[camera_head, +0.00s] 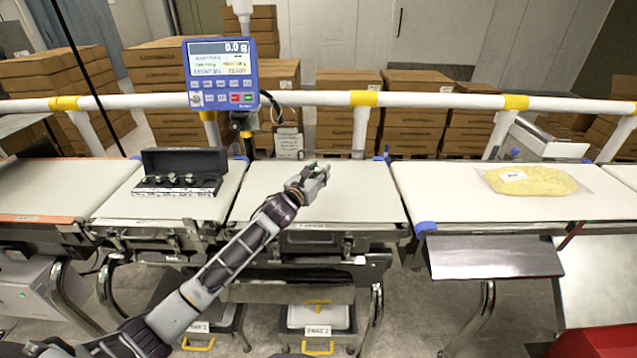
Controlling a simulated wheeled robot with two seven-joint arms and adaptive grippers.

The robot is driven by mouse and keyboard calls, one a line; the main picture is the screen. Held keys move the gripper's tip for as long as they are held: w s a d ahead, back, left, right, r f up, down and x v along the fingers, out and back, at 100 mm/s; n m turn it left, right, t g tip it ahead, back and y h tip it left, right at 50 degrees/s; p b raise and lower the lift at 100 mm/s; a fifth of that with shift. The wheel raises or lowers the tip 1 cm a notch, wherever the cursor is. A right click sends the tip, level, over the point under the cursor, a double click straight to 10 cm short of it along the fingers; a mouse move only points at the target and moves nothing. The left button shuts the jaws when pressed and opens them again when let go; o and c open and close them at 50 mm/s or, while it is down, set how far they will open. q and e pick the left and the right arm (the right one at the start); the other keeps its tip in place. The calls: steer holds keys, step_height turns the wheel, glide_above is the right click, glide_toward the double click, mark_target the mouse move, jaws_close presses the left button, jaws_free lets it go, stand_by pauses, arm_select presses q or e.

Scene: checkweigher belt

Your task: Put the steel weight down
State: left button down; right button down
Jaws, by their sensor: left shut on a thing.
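My left gripper (318,174) is over the middle belt (355,205), near its centre. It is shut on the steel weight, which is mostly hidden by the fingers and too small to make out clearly. I cannot tell how far above the belt it is. An open black case (185,160) with several small steel weights stands on the belt to the left. The blue-framed display (221,74) behind the belts reads 0.0 g. My right gripper is not in view.
A bag of yellow grains (530,180) lies on the right belt (440,205). A white rail (420,100) runs behind the belts, with stacked cartons (345,125) beyond. A grey chute plate (490,257) juts out at the front right. The middle belt is otherwise clear.

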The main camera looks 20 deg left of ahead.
arm_select(q)
steer(key=shift+f, duration=1.6)
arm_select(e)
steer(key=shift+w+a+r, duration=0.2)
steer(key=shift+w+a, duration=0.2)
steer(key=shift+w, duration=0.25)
arm_select(q)
steer(key=shift+f+b, duration=0.15)
steer(key=shift+b, duration=0.15)
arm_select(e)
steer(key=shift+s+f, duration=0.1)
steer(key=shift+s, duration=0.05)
arm_select(q)
steer(key=c, duration=1.1)
jaws_free()
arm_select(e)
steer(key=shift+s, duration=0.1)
arm_select(q)
steer(key=shift+o, duration=0.2)
steer(key=shift+s, duration=0.1)
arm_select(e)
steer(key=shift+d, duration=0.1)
